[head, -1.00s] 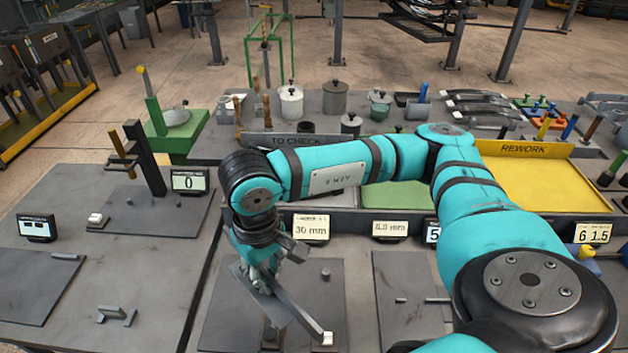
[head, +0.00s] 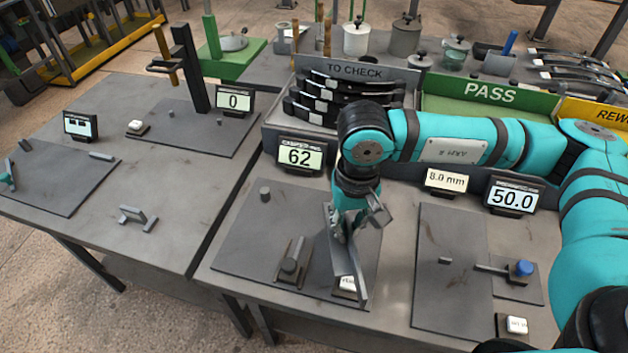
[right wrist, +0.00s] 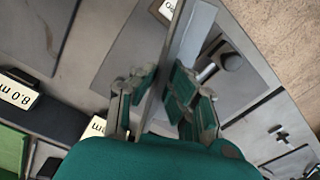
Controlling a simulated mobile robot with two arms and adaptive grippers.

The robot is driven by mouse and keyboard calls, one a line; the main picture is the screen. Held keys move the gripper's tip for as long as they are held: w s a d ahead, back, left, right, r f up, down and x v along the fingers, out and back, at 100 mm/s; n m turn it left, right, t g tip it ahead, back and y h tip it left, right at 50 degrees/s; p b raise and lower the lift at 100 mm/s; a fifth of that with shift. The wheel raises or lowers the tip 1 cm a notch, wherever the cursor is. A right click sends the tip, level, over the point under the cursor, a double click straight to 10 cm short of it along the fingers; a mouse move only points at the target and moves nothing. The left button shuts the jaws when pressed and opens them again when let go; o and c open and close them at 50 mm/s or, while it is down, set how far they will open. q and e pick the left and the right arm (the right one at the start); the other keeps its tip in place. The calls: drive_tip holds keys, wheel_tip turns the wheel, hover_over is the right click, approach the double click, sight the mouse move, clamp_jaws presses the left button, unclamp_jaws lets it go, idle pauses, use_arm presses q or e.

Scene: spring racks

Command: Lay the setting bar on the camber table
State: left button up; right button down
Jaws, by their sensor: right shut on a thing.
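My right gripper (head: 345,235) is shut on the setting bar (head: 352,270), a long flat grey bar. In the head view the bar points toward me over the right part of the camber table's plate (head: 235,235); its near end covers part of a white button. The plate has a short post (head: 265,194) and a block with a round knob (head: 290,265); the arm hides other parts. In the right wrist view the bar (right wrist: 183,45) runs between the green finger pads, beside the knob (right wrist: 231,62). I cannot tell whether the bar touches anything. My left gripper is not in view.
To the right are a plate (head: 445,300) with a blue knob (head: 524,268) and a display reading 50.0 (head: 513,197). Black curved springs lie in the TO CHECK tray (head: 300,65). The left table (head: 170,210) has much free room.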

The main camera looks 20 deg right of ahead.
sight(327, 213)
drive_tip(key=w+m+p, duration=0.1)
drive_tip(key=w+m, duration=0.1)
drive_tip(key=w+a+m+p, duration=0.1)
drive_tip(key=w+m, duration=0.1)
drive_tip(key=m, duration=0.1)
drive_tip(key=w+a+m+p, duration=0.1)
drive_tip(key=w+m, duration=0.1)
drive_tip(key=m, duration=0.1)
drive_tip(key=w+a+m+p, duration=0.2)
drive_tip(key=w+m+p, duration=0.5)
drive_tip(key=m, duration=0.7)
drive_tip(key=f+b, duration=0.1)
drive_tip(key=f, duration=0.1)
drive_tip(key=f+b, duration=0.2)
drive_tip(key=f, duration=0.1)
drive_tip(key=f+b, duration=0.2)
drive_tip(key=f, duration=0.1)
drive_tip(key=shift+s+d+f, duration=0.2)
drive_tip(key=shift+s+f, duration=0.05)
drive_tip(key=shift+s, duration=0.15)
drive_tip(key=shift+f+b, duration=0.1)
drive_tip(key=shift+b, duration=0.7)
drive_tip(key=shift+w+d+b, duration=0.4)
drive_tip(key=shift+w, duration=0.2)
idle(0.9)
drive_tip(key=shift+f, duration=0.2)
